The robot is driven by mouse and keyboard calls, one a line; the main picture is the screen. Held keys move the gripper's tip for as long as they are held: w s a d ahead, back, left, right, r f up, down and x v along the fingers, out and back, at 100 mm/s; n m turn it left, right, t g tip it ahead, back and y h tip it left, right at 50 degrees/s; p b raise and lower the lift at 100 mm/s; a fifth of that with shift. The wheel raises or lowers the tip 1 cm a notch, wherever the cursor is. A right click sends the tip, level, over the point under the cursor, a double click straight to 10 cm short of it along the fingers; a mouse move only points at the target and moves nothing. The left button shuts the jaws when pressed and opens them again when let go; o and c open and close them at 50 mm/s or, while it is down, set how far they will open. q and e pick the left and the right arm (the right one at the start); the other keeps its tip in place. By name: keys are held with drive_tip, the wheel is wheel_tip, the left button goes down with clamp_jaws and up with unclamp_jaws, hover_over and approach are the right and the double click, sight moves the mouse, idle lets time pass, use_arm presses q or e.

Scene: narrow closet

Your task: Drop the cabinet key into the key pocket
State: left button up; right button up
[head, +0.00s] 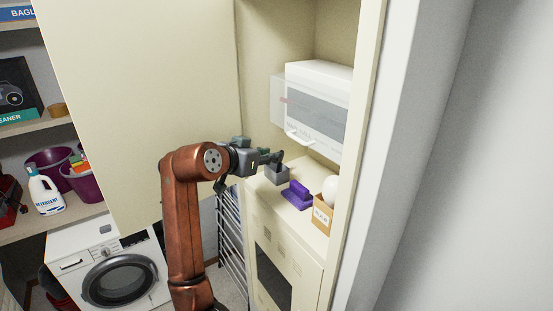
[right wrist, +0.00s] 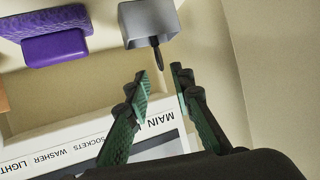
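A small grey open box (head: 278,174), which looks like the key pocket, sits on the cabinet ledge. In the right wrist view the grey box (right wrist: 150,20) is at the top, just beyond my fingertips. A thin dark piece (right wrist: 157,56), possibly the cabinet key, sticks out from the box's near edge towards my fingers. I cannot tell how far it is inside. My right gripper (head: 275,159) is beside and slightly above the box. In the right wrist view its fingers (right wrist: 160,78) are apart, with nothing clearly held. My left gripper is not in view.
A purple block (head: 297,194) and a brown box (head: 322,217) with a white round thing stand right of the grey box. A white unit (head: 320,100) is above. A tall cream door (head: 140,90) stands left.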

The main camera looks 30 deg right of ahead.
drive_tip(key=b+v, duration=0.1)
drive_tip(key=v, duration=0.6)
drive_tip(key=shift+s+a, duration=0.2)
drive_tip(key=shift+a, duration=0.1)
drive_tip(key=shift+r, duration=0.15)
